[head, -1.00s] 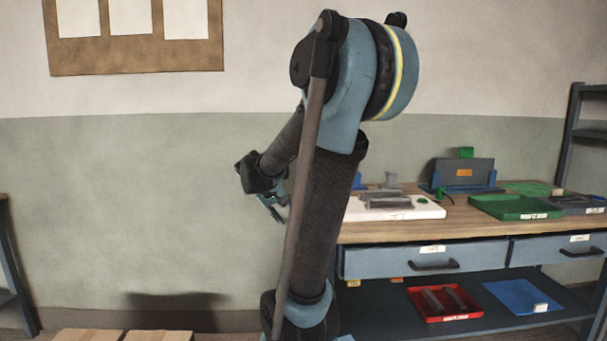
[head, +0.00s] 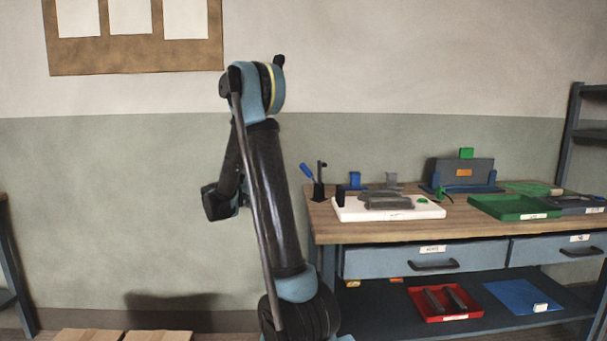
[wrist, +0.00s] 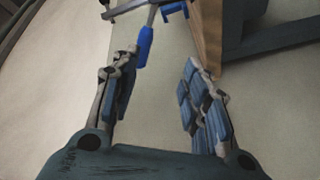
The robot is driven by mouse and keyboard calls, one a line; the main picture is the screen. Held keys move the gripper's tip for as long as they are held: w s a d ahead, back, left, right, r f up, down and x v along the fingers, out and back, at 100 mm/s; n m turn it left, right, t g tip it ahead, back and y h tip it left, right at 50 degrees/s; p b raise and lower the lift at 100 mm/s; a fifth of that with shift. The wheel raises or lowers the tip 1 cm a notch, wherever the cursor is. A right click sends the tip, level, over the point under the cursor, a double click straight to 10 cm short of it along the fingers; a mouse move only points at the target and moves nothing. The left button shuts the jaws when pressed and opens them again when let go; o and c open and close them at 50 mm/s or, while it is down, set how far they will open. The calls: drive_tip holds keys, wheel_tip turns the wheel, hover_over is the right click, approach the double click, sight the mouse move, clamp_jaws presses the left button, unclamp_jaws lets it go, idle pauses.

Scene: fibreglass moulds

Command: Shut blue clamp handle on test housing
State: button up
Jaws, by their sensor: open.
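The blue clamp handle (head: 307,172) stands tilted up to the left on a dark clamp at the bench's left end. In the wrist view the blue handle (wrist: 145,46) shows just beyond the left fingertip; contact cannot be judged. My gripper (wrist: 160,60) is open, with nothing between its fingers. In the head view the gripper is mostly hidden at the folded arm's end, left of the bench. A white board (head: 350,212) with grey blocks (head: 388,201) lies right of the clamp. I cannot tell which part is the test housing.
The wooden bench (head: 460,229) has a grey fixture with an orange label (head: 460,173) and a green tray (head: 510,208). Drawers (head: 400,262) are below, and a red tray (head: 445,304) sits on the lower shelf. Open floor and wall lie to the left.

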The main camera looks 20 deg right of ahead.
sight(303, 171)
drive_tip(key=d+r, duration=0.1)
drive_tip(key=d, duration=0.3)
drive_tip(key=w+d+r+m+h, duration=0.1)
drive_tip(key=d+r, duration=0.1)
drive_tip(key=d, duration=0.3)
drive_tip(key=w+d+r+m+h, duration=0.1)
drive_tip(key=d, duration=0.3)
drive_tip(key=shift+w+d+r+g, duration=0.15)
drive_tip(key=shift+w+d+g, duration=0.1)
drive_tip(key=shift+d+g, duration=0.15)
drive_tip(key=shift+a, duration=0.1)
clamp_jaws()
